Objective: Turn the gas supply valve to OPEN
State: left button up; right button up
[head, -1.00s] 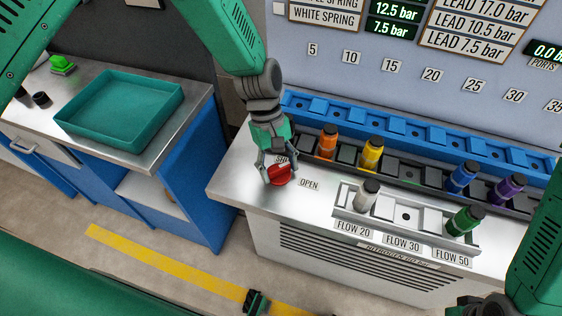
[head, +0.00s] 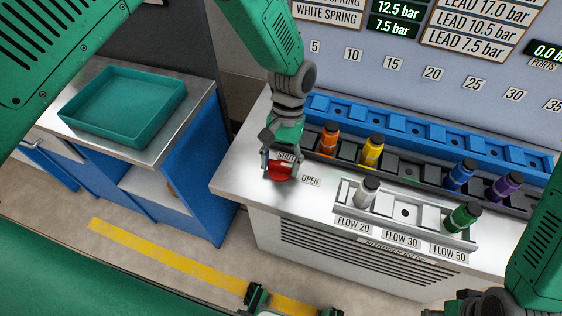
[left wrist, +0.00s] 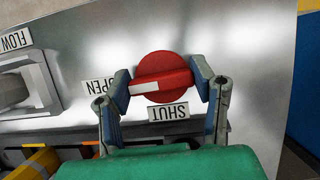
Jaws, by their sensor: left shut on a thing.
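The red valve knob (head: 279,172) sits on the steel bench top near its left corner, between the SHUT label (head: 286,156) and the OPEN label (head: 310,180). My left gripper (head: 280,168) comes down over it and is shut on it. In the left wrist view the fingers grip both ends of the knob's raised bar (left wrist: 162,77). The bar's white-marked end points left, toward the OPEN label (left wrist: 97,92); the SHUT label (left wrist: 168,111) is below the knob.
Blue and black racks (head: 418,128) with colored bottles stand right of the valve. A front tray (head: 408,222) holds a white and a green bottle above FLOW labels. A teal tray (head: 122,137) lies on the left cabinet. Open floor lies between cabinet and bench.

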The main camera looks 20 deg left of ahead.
pick_arm(q)
jog(key=shift+w+m, duration=0.3)
jog(key=shift+w, duration=0.05)
dwell(0.3)
jog(key=o, duration=1.2)
jog(key=shift+c, duration=0.2)
jog(key=shift+r, duration=0.4)
jog(key=v, duration=1.1)
jog(key=shift+w+d, duration=0.2)
